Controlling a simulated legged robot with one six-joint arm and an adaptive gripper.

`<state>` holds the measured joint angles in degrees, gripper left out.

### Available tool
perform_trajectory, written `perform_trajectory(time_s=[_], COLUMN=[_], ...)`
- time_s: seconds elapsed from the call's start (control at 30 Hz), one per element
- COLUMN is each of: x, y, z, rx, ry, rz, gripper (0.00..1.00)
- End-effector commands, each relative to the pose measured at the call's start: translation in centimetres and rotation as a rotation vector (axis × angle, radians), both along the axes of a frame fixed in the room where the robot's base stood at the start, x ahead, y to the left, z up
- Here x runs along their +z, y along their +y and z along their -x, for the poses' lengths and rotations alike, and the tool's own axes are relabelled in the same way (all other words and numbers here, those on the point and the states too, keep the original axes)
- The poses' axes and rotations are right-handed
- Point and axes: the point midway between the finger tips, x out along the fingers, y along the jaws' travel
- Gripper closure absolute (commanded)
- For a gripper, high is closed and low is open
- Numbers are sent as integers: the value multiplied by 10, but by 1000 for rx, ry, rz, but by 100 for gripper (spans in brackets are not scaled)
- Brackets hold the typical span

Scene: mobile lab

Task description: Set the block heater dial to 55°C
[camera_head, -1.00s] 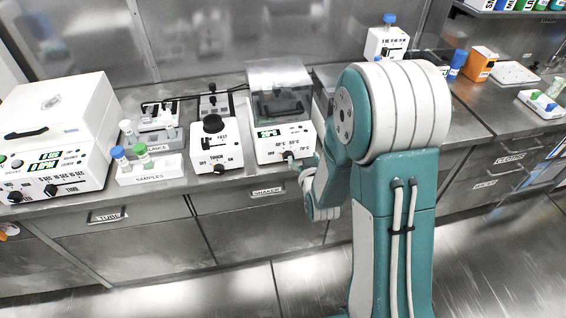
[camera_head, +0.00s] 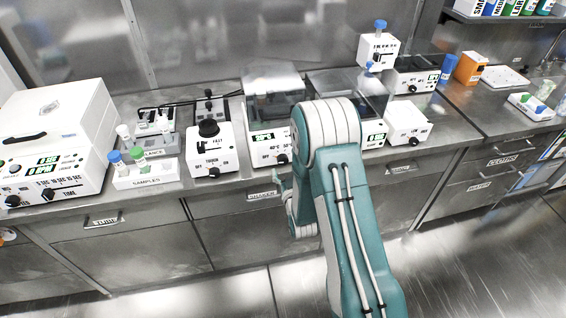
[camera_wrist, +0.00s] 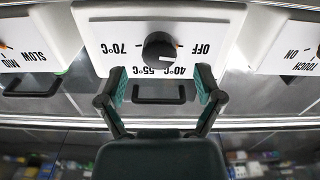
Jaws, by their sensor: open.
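The block heater is a white box with a clear lid and a green display (camera_head: 263,137), left of my arm in the head view. Its black dial (camera_wrist: 160,50) shows in the wrist view, with upside-down labels OFF, 40°C, 55°C and 70°C around it. A pale mark shows on the knob; I cannot tell its exact setting. My gripper (camera_wrist: 160,82) is open and empty, with its fingertips apart on either side just below the dial in the wrist view. In the head view my arm hides most of the gripper.
A white device with a black knob (camera_head: 209,128) stands left of the heater, beside a SAMPLES rack (camera_head: 147,174) with capped tubes. Another white box (camera_head: 408,124) stands right of my arm.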

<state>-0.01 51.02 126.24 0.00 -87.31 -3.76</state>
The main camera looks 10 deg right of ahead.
Motion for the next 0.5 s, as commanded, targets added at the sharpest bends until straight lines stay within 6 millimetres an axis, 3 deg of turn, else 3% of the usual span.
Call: perform_trajectory(time_s=[0.2,0.5], x=[0,0], y=[0,0], z=[-29,-36], rx=[0,0], ry=[0,2], rz=[0,0], gripper=[15,15])
